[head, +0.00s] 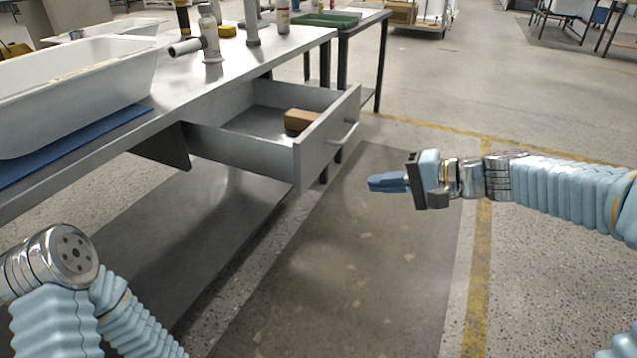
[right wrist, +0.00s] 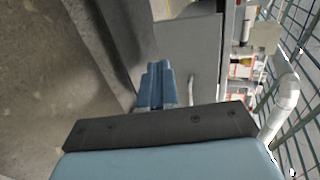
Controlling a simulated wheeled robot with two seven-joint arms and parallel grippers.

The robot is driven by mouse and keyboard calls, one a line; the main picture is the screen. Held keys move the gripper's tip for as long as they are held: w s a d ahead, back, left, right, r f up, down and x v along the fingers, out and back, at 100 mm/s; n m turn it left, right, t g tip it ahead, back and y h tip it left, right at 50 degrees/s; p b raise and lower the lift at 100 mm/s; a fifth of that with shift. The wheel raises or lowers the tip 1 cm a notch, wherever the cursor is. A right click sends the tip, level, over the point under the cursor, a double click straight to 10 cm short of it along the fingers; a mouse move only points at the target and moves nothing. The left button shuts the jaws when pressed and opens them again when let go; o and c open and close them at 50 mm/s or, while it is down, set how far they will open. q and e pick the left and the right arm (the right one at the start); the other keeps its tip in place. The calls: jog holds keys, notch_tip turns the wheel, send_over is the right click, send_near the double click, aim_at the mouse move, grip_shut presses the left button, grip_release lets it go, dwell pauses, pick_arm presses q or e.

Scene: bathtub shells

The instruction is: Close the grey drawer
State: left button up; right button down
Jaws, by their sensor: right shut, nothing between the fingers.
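The grey drawer (head: 243,158) under the workbench is pulled well out. A brown block (head: 300,120) lies inside it near the front. Its front panel has a bar handle (head: 343,134) on the outer face. My right gripper (head: 376,183) is shut and empty, out in front of the drawer, a little lower and to the right of the handle, apart from it. In the right wrist view the shut blue fingers (right wrist: 157,84) point toward the grey drawer front (right wrist: 186,62), with the handle (right wrist: 191,90) to their right. My left arm shows at the lower left; its gripper is out of view.
The workbench (head: 225,78) carries a white tub shell (head: 75,90) on a blue mat (head: 75,146), bottles (head: 210,35) and pipe parts. A second table with a green tray (head: 326,19) stands behind. The floor before the drawer is clear, with a dark mat (head: 330,265).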

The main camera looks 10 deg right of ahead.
aim_at(206, 137)
jog(key=shift+t+y, duration=0.3)
jog(key=shift+y, duration=0.2)
jog(key=w+a, duration=0.2)
jog(key=a, duration=0.1)
jog(key=w+a, duration=0.2)
jog(key=a, duration=0.1)
jog(key=w+a, duration=0.2)
jog(key=a, duration=0.2)
jog(key=shift+r, duration=0.1)
pick_arm(q)
jog(key=shift+r+p, duration=0.1)
jog(key=shift+p, duration=0.2)
pick_arm(e)
jog(key=shift+w+a, duration=0.4)
jog(key=shift+a, duration=0.15)
jog(key=shift+a, duration=0.1)
